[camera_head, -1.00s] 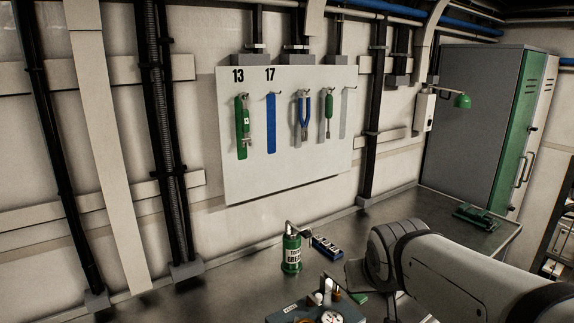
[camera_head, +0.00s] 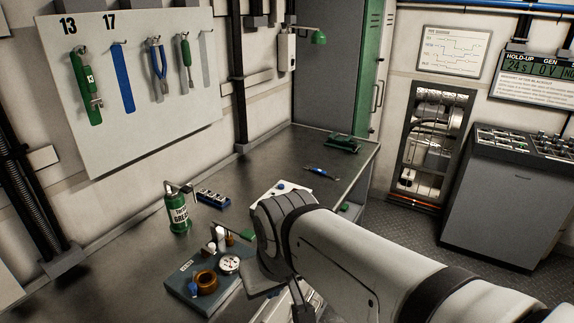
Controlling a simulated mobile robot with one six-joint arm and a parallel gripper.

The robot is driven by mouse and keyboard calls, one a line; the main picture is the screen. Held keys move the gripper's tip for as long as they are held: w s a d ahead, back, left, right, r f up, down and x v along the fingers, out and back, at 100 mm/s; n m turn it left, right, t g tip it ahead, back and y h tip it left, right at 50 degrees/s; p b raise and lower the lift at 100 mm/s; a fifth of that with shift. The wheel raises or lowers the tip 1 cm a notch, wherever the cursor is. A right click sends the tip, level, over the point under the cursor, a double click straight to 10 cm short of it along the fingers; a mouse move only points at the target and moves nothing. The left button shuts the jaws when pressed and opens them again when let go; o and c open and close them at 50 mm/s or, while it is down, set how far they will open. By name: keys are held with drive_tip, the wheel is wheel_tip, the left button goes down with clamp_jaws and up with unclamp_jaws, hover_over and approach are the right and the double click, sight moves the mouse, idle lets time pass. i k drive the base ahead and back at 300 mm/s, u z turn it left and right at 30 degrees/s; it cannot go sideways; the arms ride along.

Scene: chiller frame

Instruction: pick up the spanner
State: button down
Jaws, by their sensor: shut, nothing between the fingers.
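A slim tool with a blue middle (camera_head: 322,173), probably the spanner, lies flat on the far right part of the metal bench, in front of a green device. It is small here, and I cannot read any size on it. On the wall board, a green spanner marked 13 (camera_head: 86,80) hangs from its hook. Under the number 17 there is a flat blue shape (camera_head: 123,78), which looks like a painted outline.
The metal bench (camera_head: 140,262) holds a green grease can (camera_head: 178,208), a blue socket rack (camera_head: 213,198), a grey-blue tray (camera_head: 185,285) with a gauge, a white sheet (camera_head: 268,190) and the green device (camera_head: 343,143). A grey cabinet (camera_head: 335,70) stands behind. Bare bench surrounds the blue tool.

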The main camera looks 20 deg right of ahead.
sight(322, 172)
drive_tip(key=z, duration=0.45)
drive_tip(key=k, duration=0.6)
drive_tip(key=z, duration=0.8)
drive_tip(key=k, duration=0.8)
drive_tip(key=z, duration=0.75)
drive_tip(key=i, duration=2.8)
drive_tip(key=u, duration=0.95)
drive_tip(key=i, duration=1.2)
drive_tip(key=u, duration=1.2)
drive_tip(key=i, duration=0.45)
drive_tip(key=u, duration=0.25)
